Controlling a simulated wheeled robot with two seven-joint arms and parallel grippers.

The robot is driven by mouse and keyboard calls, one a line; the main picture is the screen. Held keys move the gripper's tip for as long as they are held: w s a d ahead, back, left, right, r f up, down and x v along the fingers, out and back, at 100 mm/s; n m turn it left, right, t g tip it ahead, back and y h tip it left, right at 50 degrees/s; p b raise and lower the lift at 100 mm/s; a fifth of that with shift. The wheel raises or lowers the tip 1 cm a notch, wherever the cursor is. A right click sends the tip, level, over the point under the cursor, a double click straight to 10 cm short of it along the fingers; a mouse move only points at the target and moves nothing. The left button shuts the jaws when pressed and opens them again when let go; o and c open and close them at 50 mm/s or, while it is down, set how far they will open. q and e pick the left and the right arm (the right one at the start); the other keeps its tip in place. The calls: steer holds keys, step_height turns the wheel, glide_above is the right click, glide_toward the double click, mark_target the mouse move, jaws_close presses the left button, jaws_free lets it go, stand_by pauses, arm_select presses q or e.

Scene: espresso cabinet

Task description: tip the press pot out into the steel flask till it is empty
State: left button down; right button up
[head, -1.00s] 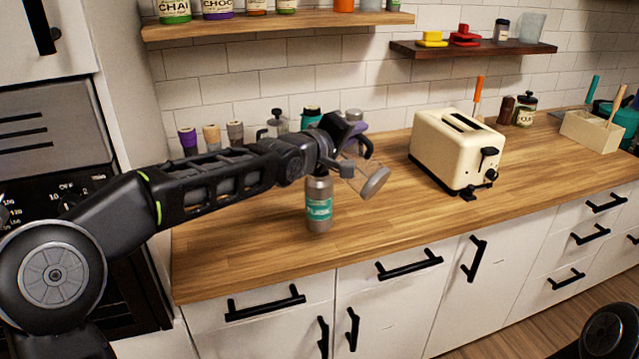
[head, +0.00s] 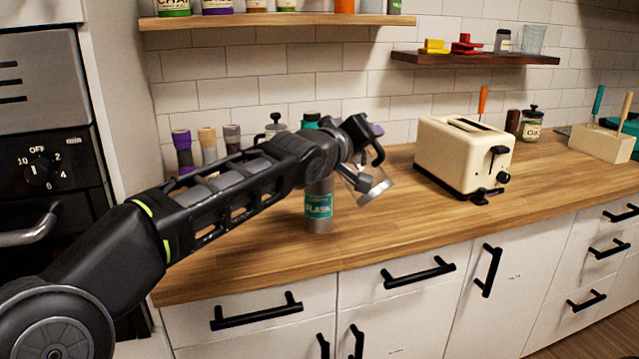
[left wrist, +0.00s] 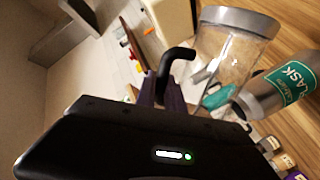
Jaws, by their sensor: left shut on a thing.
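The press pot (head: 366,183) is clear glass with a grey band at one end and a black handle. It is tilted, the banded end low and to the right, the other end toward the flask. The steel flask (head: 318,211), with a teal label, stands upright on the counter, its top partly hidden behind my arm. My left gripper (head: 368,148) is shut on the press pot's handle. In the left wrist view the press pot (left wrist: 232,45) hangs close beside the flask's neck (left wrist: 262,97). I cannot tell whether liquid is in it or flowing. My right gripper is out of view.
A cream toaster (head: 462,158) stands to the right on the wooden counter (head: 250,252). Several bottles and jars (head: 208,145) line the wall behind my arm. A wooden box (head: 600,143) is at the far right. The counter front around the flask is clear.

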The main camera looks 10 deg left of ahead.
mark_target(383, 176)
arm_select(q)
steer(key=d+f+m+b, duration=0.1)
steer(key=b, duration=0.2)
steer(key=s+d+f+m+b, duration=0.1)
steer(key=f+b, duration=0.1)
steer(key=b, duration=0.2)
steer(key=d+f+m+b, duration=0.1)
steer(key=f+b, duration=0.1)
steer(key=b, duration=0.2)
steer(key=shift+s+d+t, duration=0.1)
steer(key=shift+s+t, duration=0.15)
steer(key=shift+t, duration=0.15)
steer(key=s+d+f+m+t+b, duration=0.1)
steer(key=d+f+m+b, duration=0.3)
steer(key=b, duration=0.8)
steer(key=shift+s+f+m+y+b, duration=0.3)
steer(key=shift+s+f+m+b, duration=0.15)
steer(key=shift+f+m, duration=0.65)
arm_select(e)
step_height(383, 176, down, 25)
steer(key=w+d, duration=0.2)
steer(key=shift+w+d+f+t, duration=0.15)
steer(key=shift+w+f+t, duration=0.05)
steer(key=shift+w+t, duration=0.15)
arm_select(q)
steer(key=shift+f, duration=0.1)
